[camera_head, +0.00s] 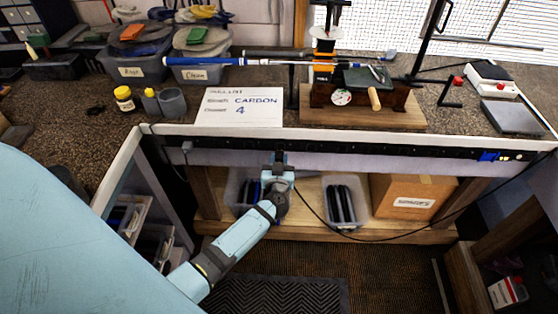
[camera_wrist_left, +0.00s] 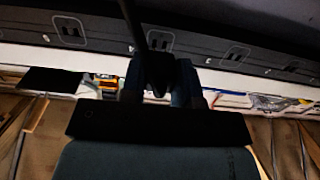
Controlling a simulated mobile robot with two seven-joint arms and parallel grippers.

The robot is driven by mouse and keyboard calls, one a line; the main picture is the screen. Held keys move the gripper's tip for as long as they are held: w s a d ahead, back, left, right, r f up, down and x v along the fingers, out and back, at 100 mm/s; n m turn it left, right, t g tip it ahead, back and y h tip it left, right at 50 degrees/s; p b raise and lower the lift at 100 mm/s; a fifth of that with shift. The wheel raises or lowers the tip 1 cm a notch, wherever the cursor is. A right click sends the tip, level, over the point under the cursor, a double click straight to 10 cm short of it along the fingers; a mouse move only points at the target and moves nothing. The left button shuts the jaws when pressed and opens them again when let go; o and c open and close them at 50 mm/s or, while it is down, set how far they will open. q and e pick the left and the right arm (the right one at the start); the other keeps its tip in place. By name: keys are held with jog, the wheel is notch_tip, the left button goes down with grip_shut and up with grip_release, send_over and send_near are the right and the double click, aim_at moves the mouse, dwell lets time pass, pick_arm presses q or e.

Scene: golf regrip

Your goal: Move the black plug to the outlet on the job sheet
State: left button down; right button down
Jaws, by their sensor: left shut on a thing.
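My left gripper (camera_head: 279,157) is raised to the front edge of the bench, at the black outlet strip (camera_head: 370,150). In the left wrist view the gripper (camera_wrist_left: 160,85) is shut on the black plug (camera_wrist_left: 158,72), whose black cord runs up out of that picture. The strip also shows in the left wrist view (camera_wrist_left: 200,47), with several outlets spaced along it; one lies just beyond the plug. I cannot tell whether the plug touches the strip. The job sheet (camera_head: 240,109) on the bench reads "CARBON" and "4". My right gripper is out of view.
A black cord (camera_head: 400,239) hangs below the bench and rises to the right. Grey bins (camera_head: 345,202) and a cardboard box (camera_head: 412,195) sit on the lower shelf. A club shaft (camera_head: 250,62) and a vise stand (camera_head: 370,118) are on the bench top.

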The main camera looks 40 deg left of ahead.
pick_arm(q)
jog(key=shift+r, duration=0.1)
jog(key=shift+p, duration=0.45)
jog(key=shift+x, duration=1.3)
jog(key=c, duration=0.8)
grip_release()
